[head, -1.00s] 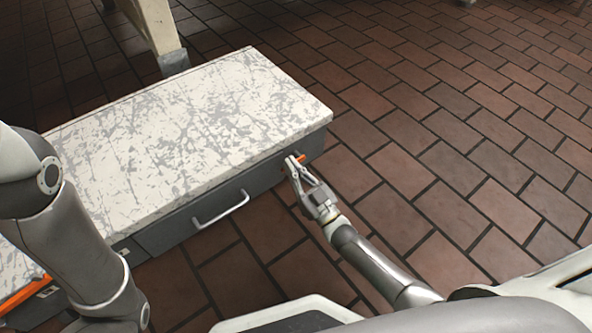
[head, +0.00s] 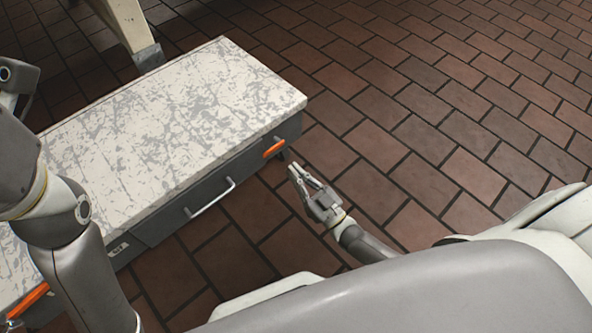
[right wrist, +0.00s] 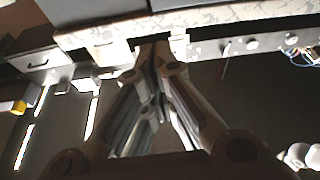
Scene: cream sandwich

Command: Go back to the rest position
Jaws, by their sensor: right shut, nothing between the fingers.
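My right gripper (head: 298,176) shows in the head view just off the counter's front right corner, over the brick floor. Its fingers are together and hold nothing. In the right wrist view the fingers (right wrist: 152,50) run forward and meet at the tips. My left arm comes in along the left edge of the head view, but its gripper is out of the picture.
A counter (head: 165,130) with a scratched white top spans the left half. Its grey front has a drawer handle (head: 210,197) and an orange piece (head: 273,149) near the right end. A cream post (head: 128,30) stands behind it. The brick floor (head: 420,130) at the right is open.

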